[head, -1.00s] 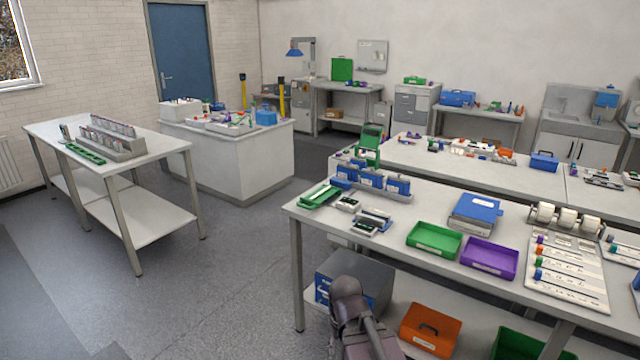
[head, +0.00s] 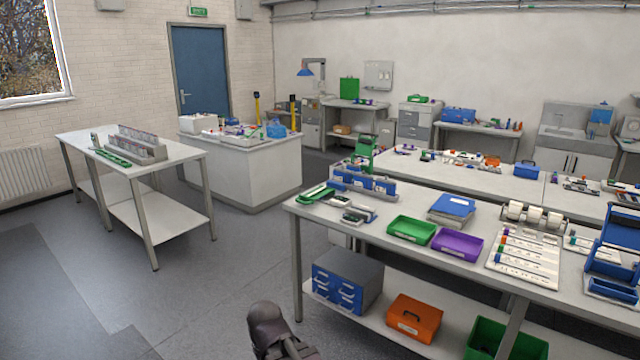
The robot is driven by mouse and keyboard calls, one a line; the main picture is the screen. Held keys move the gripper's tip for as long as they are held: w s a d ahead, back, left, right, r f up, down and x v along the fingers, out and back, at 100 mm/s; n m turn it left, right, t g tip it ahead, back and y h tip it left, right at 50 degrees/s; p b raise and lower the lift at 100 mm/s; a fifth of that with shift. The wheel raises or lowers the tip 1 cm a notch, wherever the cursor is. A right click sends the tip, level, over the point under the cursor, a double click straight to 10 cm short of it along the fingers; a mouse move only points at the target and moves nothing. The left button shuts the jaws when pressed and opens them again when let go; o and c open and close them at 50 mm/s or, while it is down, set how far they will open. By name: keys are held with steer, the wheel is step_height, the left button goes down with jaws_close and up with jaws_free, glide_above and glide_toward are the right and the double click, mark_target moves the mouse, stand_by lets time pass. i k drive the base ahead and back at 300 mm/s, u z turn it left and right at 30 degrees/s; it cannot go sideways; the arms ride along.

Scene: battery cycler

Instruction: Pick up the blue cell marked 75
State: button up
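The blue cell marked 75 cannot be made out; markings are too small to read from here. Several blue cell-like blocks stand in a rack (head: 378,194) at the left end of the near bench (head: 320,222). A green tray (head: 318,194) lies to the left of them. Part of my arm shows at the bottom centre of the head view. My gripper's fingers do not show.
A green bin (head: 411,230) and a purple bin (head: 457,245) stand on the near bench. A white table (head: 75,146) with grey racks stands at the left. A white island counter (head: 240,175) stands behind. Grey floor between them is clear.

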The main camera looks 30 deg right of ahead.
mark_target(343, 177)
steer(key=u, duration=0.05)
steer(key=i, duration=2.25)
steer(key=z, duration=1.05)
steer(key=i, duration=0.85)
steer(key=z, duration=0.5)
